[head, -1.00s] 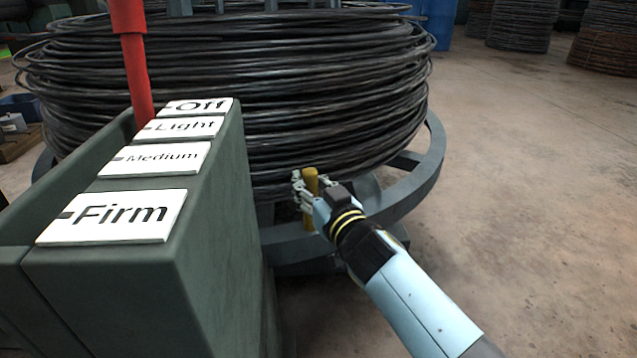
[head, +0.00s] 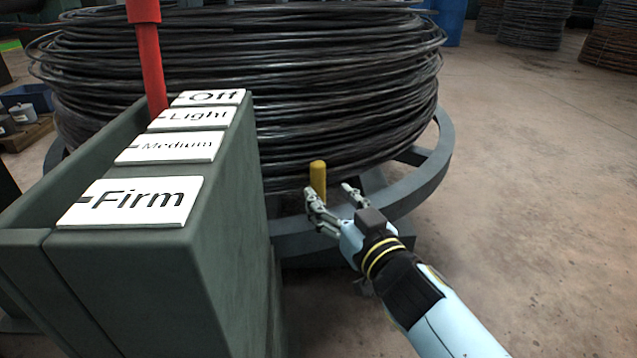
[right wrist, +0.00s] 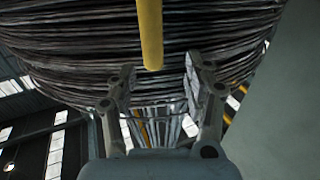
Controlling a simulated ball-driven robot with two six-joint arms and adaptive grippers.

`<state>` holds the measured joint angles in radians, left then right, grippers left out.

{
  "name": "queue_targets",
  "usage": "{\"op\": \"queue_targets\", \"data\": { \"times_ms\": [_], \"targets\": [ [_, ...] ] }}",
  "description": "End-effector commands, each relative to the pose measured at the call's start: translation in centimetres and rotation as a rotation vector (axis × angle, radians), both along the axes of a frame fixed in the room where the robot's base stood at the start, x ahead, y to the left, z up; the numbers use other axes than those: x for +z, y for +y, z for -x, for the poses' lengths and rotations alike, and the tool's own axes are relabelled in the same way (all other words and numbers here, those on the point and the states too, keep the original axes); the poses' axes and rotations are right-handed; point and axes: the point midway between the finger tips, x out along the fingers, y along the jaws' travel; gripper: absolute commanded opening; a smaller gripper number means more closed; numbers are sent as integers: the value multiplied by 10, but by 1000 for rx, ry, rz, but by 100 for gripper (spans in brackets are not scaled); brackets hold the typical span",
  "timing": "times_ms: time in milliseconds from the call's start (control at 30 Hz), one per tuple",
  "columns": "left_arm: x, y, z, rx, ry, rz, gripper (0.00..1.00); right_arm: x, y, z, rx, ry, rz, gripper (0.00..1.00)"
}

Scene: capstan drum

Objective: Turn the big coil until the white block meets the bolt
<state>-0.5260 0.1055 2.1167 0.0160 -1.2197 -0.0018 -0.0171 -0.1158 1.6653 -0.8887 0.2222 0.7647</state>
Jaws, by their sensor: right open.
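The big coil (head: 330,95) of dark wire sits on a grey round stand with a flat outer ring (head: 425,185). A yellow upright peg (head: 318,178) stands at the ring's near side. My right gripper (head: 331,192) is open and empty just in front of the peg, its fingers apart. In the right wrist view the peg (right wrist: 151,35) hangs past the open fingertips (right wrist: 160,72), not between them, with the coil (right wrist: 80,50) behind. The white block and the bolt cannot be made out. My left gripper is out of view.
A grey-green box (head: 225,220) stands close at the left, with white plates reading Off, Light, Medium and Firm (head: 130,202). A red lever (head: 150,65) rises behind them. The concrete floor (head: 530,190) at the right is clear. More wire coils (head: 535,22) stand far back.

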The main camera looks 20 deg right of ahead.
Motion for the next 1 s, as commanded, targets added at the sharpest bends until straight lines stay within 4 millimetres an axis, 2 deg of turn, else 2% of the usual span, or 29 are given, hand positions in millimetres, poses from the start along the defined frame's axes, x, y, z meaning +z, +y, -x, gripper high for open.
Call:
{"op": "queue_targets", "data": {
  "times_ms": [100,200,567,700,767,867,967,1000],
  "targets": [
    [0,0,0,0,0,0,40,-1,-2,23,1,1,0,52],
    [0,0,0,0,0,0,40,0,-4,34,2,1,0,52],
    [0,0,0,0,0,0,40,1,-5,42,2,-2,1,52],
    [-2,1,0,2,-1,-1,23,-5,-6,44,-2,22,2,52],
    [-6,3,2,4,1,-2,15,-15,-9,49,-10,64,5,52],
    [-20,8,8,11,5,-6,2,-51,-18,69,-37,202,19,52],
    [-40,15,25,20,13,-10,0,-107,-36,115,-73,421,48,52],
    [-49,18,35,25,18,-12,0,-131,-44,143,-88,523,62,52]
  ]
}}
